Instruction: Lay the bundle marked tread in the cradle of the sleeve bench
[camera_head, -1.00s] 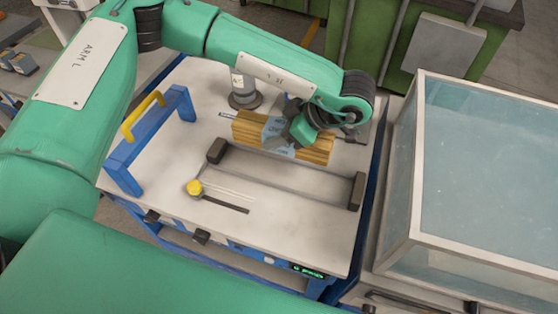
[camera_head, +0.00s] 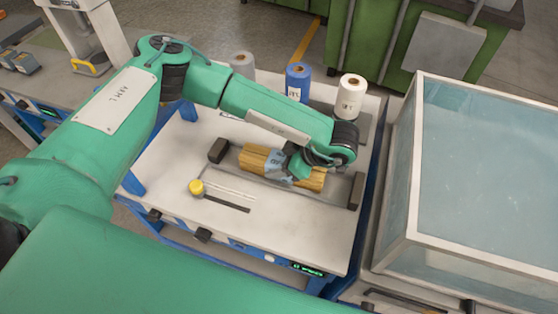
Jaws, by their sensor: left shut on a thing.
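A bundle of yellow-brown wood sticks (camera_head: 255,158) has a pale blue band around its middle; the print on the band is too small to read. My left gripper (camera_head: 296,168) is shut on the bundle near the band and hides part of it. The bundle is at the cradle (camera_head: 357,192) of the sleeve bench (camera_head: 165,178), between its two dark end blocks and roughly in line with it. I cannot tell whether it rests on the cradle or hangs just above. My right gripper is not in view.
A yellow knob (camera_head: 196,187) sits by a slot at the front left. A clear-walled tank (camera_head: 480,190) stands close on the right.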

